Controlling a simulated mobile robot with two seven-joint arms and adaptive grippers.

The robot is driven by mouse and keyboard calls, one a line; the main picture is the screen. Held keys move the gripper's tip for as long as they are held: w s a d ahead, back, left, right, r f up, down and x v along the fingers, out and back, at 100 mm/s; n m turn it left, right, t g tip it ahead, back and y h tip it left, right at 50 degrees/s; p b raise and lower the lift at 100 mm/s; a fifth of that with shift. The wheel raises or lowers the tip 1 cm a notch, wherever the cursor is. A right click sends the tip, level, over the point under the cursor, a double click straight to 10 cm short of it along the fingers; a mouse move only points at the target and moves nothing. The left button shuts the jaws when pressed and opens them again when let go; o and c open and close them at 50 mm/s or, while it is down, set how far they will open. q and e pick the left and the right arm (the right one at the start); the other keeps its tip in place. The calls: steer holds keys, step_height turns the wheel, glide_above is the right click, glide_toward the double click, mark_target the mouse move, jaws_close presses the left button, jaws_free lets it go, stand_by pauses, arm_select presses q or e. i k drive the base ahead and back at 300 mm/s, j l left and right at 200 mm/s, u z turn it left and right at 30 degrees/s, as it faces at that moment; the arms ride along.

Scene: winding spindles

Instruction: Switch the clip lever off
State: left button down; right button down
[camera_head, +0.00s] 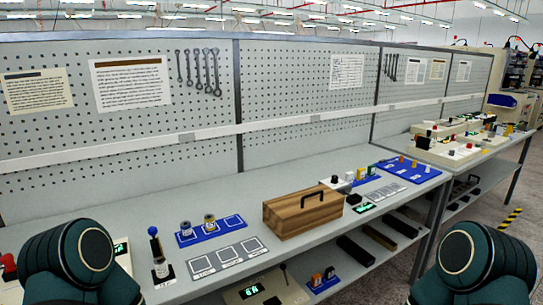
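I cannot tell for certain which part is the clip lever. A thin dark lever (285,273) sticks up from a pale box (292,291) with a lit green display, low at the bottom centre of the head view. A blue-knobbed upright lever (153,231) stands on a dark base at the left of the bench. The on or off position of either one is not clear. My two arms show as dark teal links at the bottom left and bottom right corners. Neither gripper is in view.
A wooden box (298,213) with a black handle stands mid-bench. A blue tray (236,225) with two spindles lies left of it, beside marked squares (229,253). More blue trays (421,172) and pale devices (448,150) are to the right. A perforated panel (120,140) backs the bench.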

mark_target(152, 232)
steer(key=u, duration=1.25)
